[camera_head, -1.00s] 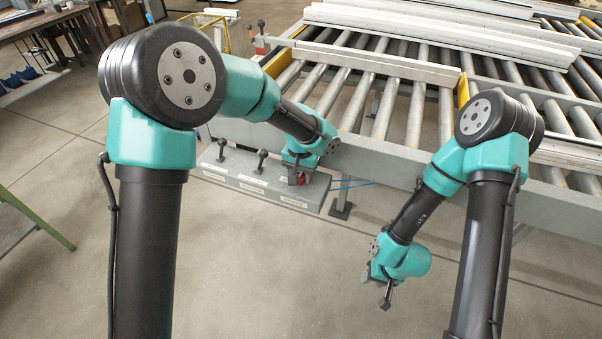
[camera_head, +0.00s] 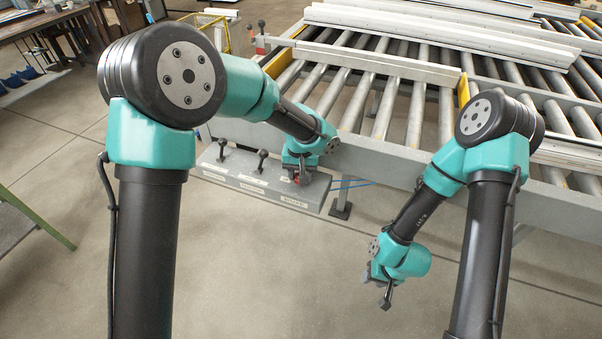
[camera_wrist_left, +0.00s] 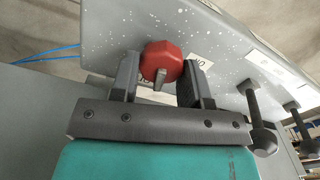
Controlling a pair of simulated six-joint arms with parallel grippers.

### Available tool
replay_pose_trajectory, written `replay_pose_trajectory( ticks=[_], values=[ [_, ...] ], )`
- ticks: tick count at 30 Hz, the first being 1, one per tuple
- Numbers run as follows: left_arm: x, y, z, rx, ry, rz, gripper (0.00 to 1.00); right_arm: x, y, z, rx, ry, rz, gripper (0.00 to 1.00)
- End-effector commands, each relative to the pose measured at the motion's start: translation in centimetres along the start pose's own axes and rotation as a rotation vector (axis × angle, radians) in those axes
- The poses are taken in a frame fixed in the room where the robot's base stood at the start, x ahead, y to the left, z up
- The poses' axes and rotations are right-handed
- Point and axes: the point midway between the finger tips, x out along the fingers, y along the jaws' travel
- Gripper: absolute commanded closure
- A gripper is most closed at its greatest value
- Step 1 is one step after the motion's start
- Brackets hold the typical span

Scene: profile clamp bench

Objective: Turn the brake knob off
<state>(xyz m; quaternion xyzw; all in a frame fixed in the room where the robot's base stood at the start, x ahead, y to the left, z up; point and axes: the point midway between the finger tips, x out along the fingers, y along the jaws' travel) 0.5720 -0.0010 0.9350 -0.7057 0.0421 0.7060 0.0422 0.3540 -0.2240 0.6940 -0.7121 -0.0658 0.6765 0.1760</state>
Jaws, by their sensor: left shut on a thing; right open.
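The brake knob (camera_wrist_left: 163,62) is a red faceted knob with a grey pointer on the grey control panel (camera_wrist_left: 225,45). In the left wrist view it sits between the two fingers of my left gripper (camera_wrist_left: 162,78), which is shut on it. In the head view only a bit of red knob (camera_head: 297,178) shows, mostly hidden by my left gripper (camera_head: 299,172) at the panel's right end. My right gripper (camera_head: 378,291) is open and empty, hanging over the floor away from the panel.
Black ball-topped levers (camera_head: 262,158) stand on the panel left of the knob; one lever (camera_wrist_left: 258,120) is close beside my left gripper. The roller conveyor (camera_head: 400,100) with pale profiles (camera_head: 440,40) lies behind. The floor in front is clear.

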Motion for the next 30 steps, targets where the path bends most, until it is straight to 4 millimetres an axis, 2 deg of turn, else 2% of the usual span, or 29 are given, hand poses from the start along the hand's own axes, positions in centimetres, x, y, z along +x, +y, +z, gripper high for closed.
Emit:
replay_pose_trajectory(
  ticks=[30],
  values=[
    [-0.08,-0.6,0.26,-0.957,0.001,0.001,0.81,0.0,0.0,0.0,0.0,0.0,0.0,0.57]
  ],
)
